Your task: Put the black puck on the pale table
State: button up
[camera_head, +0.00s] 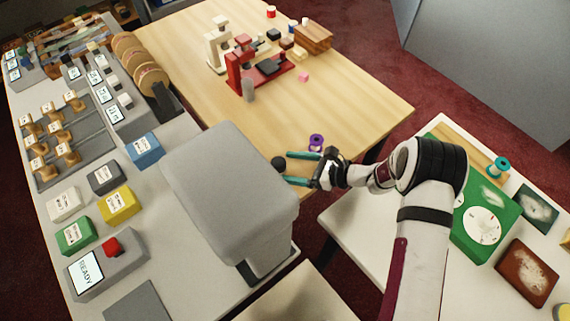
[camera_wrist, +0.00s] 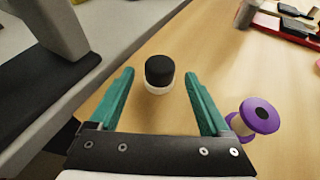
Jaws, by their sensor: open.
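A small round black puck (camera_wrist: 160,68) sits on top of a white round piece (camera_wrist: 158,88) on the light wooden table (camera_wrist: 130,50). In the head view the black puck (camera_head: 278,163) shows just off my fingertips, partly beside the big grey block. My gripper (camera_head: 288,167) is open with teal fingers and holds nothing. In the wrist view the puck lies centred between the fingertips, with a gap on both sides. How far the fingertips are above it I cannot tell. A white table (camera_head: 345,222) stands at the right.
A purple spool (camera_wrist: 259,115) stands close outside my right finger. The grey block (camera_head: 230,180) rises left of the puck. A red machine (camera_head: 258,70) and a cream one (camera_head: 218,45) stand farther back. The white table holds a green board (camera_head: 485,235) and several panels; its left part is clear.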

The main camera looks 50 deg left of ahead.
jog(key=v, duration=1.1)
jog(key=s+d+r+n+t+h, duration=0.1)
jog(key=s+d+r+n+h, duration=0.1)
jog(key=d+r, duration=0.45)
jog(key=s+d+r+n+t+h, duration=0.1)
jog(key=s+d+r+n+h, duration=0.15)
jog(key=d+r, duration=0.45)
jog(key=s+d+r+n+t+h, duration=0.1)
jog(key=s+d+t+h, duration=0.1)
jog(key=s+d, duration=0.3)
jog(key=s+d+r+n+t+h, duration=0.2)
jog(key=s+d, duration=0.4)
jog(key=d, duration=0.5)
jog(key=shift+s+d+r+h, duration=0.2)
jog(key=shift+d+h, duration=0.05)
jog(key=shift+h, duration=0.6)
